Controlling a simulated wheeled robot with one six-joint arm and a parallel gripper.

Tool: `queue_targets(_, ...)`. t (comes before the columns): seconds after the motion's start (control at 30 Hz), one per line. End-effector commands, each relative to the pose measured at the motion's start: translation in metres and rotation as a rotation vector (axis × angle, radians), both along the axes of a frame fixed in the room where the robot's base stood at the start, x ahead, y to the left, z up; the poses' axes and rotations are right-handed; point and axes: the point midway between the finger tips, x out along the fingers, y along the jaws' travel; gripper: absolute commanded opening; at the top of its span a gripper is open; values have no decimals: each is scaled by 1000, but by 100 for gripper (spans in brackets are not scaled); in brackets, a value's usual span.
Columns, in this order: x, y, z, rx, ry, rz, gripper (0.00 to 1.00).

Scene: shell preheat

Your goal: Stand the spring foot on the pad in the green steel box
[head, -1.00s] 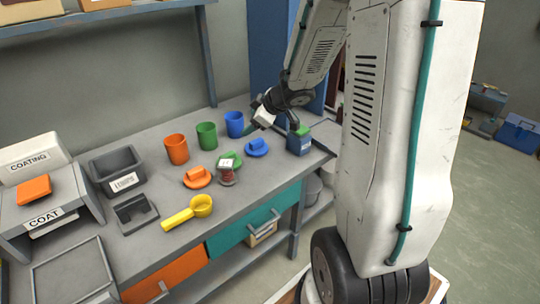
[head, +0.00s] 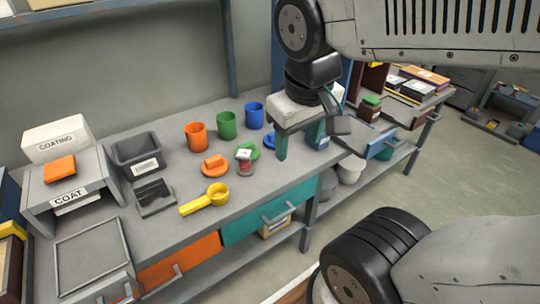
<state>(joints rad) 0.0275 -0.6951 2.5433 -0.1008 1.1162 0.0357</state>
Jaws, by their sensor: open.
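I cannot clearly make out the spring foot, the pad or the green steel box. A small dark red and grey piece with a white top (head: 244,161) stands on the bench beside a green lid; I cannot tell whether it is the spring foot. My gripper (head: 299,143) points down over the right end of the bench, its two teal fingers apart with nothing seen between them. The fingers partly hide a blue lid and a blue container behind them. How high the fingertips are above the bench is hard to judge.
Orange (head: 196,137), green (head: 227,125) and blue (head: 254,116) cups stand at the back. A second bench (head: 419,105) with boxes and a dark jar (head: 370,108) is right.

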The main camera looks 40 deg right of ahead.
Motion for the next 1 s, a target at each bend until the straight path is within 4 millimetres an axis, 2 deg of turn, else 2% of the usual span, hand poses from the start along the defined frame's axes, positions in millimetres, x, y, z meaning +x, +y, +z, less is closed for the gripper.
queue_targets(0.2, 113, -79, -8, -261, -200, 4, 58)
queue_targets(0.3, 166, -106, -16, -339, -298, 74, 58)
queue_targets(0.4, 215, -123, -32, -369, -385, 178, 58)
queue_targets(0.47, 240, -128, -46, -363, -430, 252, 58)
queue_targets(0.5, 255, -130, -57, -347, -457, 303, 58)
queue_targets(0.6, 285, -128, -92, -271, -510, 439, 58)
queue_targets(0.7, 301, -118, -132, -144, -544, 570, 58)
queue_targets(0.77, 302, -110, -156, -53, -553, 638, 58)
queue_targets(0.9, 293, -92, -198, 152, -555, 752, 58)
queue_targets(1.0, 284, -83, -214, 252, -551, 797, 58)
